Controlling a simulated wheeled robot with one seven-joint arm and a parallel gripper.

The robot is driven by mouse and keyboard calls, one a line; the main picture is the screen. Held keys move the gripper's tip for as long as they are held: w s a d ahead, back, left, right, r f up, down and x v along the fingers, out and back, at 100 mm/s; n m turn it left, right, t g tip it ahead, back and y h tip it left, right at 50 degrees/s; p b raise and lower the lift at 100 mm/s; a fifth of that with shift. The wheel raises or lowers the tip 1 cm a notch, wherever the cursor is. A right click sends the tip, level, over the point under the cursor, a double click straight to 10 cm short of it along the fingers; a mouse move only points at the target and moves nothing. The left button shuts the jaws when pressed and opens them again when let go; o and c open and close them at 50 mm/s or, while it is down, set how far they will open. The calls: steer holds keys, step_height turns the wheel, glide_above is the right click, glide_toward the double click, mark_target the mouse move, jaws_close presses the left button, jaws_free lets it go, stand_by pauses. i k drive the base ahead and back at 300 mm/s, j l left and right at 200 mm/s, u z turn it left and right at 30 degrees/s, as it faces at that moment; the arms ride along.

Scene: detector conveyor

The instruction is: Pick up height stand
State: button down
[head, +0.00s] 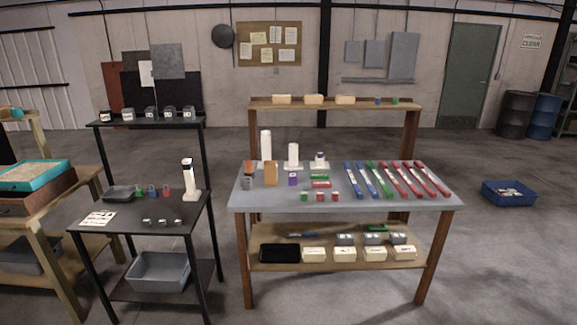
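Three white upright stands of different heights are at the back left of the grey-topped bench (420,201). The tallest stand (266,146) is at the left, a medium stand (293,155) is in the middle, and a short stand with a dark band (319,160) is at the right. Another white upright stand with dark parts near its top (189,180) is on the right side of the black table (135,226). I cannot tell which of these is the named height stand. My gripper is not in view.
Blue, green and red strips (397,180) lie on the bench's right half. Small coloured blocks (320,196) sit near its front. A grey bin (159,272) is under the black table. A blue crate (509,193) stands on the floor at right. Floor shows between the two tables.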

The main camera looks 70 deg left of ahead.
mark_target(319, 163)
steer(key=u, duration=2.4)
steer(key=i+l+z, duration=0.1)
steer(key=z, duration=0.3)
steer(key=i+l+z, duration=0.1)
steer(key=z, duration=0.3)
steer(key=i+l+z, duration=0.1)
steer(key=z, duration=0.3)
steer(key=i+z, duration=0.1)
steer(key=z, duration=0.3)
steer(key=i+j, duration=0.1)
steer(key=i, duration=1.45)
steer(key=i+j, duration=0.1)
steer(key=i, duration=1.45)
steer(key=i+l, duration=0.1)
steer(key=i, duration=1.4)
steer(key=i+j+u, duration=0.15)
steer(key=i+u, duration=0.7)
steer(key=i+l+u, duration=0.15)
steer(key=i+u, duration=0.3)
steer(key=i+j+u, duration=0.1)
steer(key=i+u, duration=0.15)
steer(key=i, duration=0.95)
steer(key=i+l+u, duration=0.1)
steer(key=i+u, duration=0.15)
steer(key=i, duration=0.9)
